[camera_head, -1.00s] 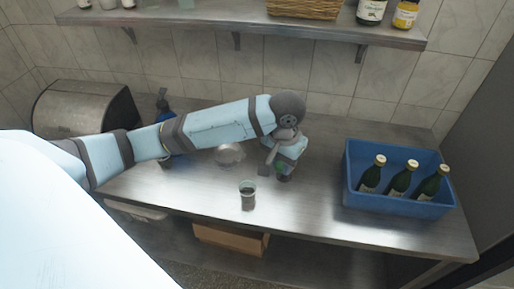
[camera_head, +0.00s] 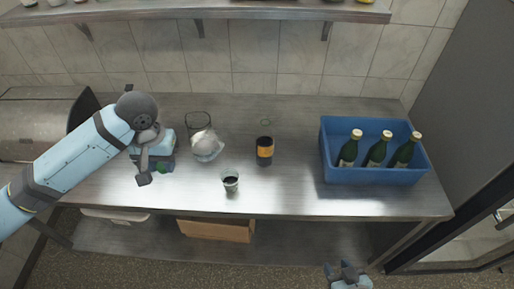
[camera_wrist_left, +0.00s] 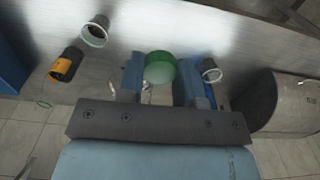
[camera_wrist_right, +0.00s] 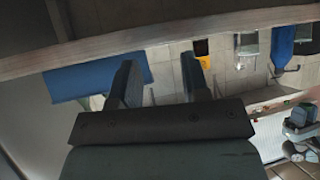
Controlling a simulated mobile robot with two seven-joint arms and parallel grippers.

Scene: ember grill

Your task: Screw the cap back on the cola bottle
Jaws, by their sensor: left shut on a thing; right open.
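My left gripper (camera_head: 158,163) is above the left part of the counter. A round green piece that looks like a cap (camera_wrist_left: 160,68) is held between its fingers in the left wrist view. A dark container with an orange label (camera_head: 265,150), possibly the cola bottle, stands upright mid-counter, well right of my left gripper; it also shows in the left wrist view (camera_wrist_left: 66,64). Its top is dark, and I cannot make out a cap or neck. My right gripper (camera_wrist_right: 160,82) is open and empty. It is low in front of the counter, at the bottom of the head view (camera_head: 347,277).
A small glass with dark liquid (camera_head: 230,182) stands near the front edge. A clear glass (camera_head: 198,121), a whitish crumpled thing (camera_head: 207,147) and a thin green ring (camera_head: 265,122) are on the counter. A blue crate (camera_head: 375,176) with green bottles stands right. A shelf hangs above.

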